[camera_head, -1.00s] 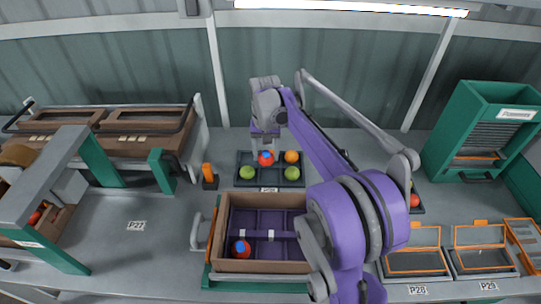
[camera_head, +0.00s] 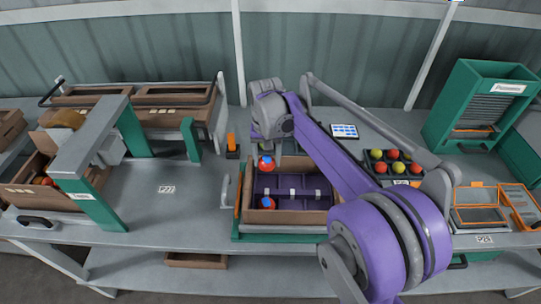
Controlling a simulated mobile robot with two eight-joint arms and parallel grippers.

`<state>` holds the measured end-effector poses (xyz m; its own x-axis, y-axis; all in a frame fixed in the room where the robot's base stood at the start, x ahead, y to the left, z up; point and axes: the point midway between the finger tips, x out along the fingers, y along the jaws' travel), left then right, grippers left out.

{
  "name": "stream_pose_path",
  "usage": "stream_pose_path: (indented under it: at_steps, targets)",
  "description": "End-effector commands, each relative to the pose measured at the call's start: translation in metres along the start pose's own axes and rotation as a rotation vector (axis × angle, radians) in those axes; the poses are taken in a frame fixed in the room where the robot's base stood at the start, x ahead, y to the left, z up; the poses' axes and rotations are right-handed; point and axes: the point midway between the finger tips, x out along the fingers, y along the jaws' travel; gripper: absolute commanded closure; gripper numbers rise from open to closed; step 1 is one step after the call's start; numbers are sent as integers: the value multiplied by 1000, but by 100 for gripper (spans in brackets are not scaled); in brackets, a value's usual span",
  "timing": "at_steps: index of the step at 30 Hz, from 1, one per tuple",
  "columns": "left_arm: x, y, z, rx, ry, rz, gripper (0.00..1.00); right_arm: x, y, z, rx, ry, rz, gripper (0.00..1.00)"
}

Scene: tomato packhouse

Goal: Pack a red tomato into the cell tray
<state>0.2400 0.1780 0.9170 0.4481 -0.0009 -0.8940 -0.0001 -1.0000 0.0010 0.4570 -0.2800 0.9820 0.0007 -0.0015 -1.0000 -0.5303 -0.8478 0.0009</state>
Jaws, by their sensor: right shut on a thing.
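The height of the held tomato above the tray is hard to tell. The fingers are partly hidden behind my wrist. My left gripper is not in view.
An orange post (camera_head: 232,146) stands behind the box's left side. Bench space left of the box is clear.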

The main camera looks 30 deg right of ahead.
Motion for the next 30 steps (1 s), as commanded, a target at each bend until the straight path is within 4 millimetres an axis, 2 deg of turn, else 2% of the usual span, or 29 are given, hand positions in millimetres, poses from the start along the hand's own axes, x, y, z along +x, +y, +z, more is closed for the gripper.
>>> stream_pose_path:
  at_steps: [8, 24, 30]
  targets:
    - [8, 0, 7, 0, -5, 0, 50, 13, 0, 0, 0, -1, 0, 64]
    - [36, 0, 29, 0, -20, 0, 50, 63, 0, 1, 0, -1, 0, 64]
    - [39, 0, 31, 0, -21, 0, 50, 70, 0, 0, 0, -1, 0, 64]
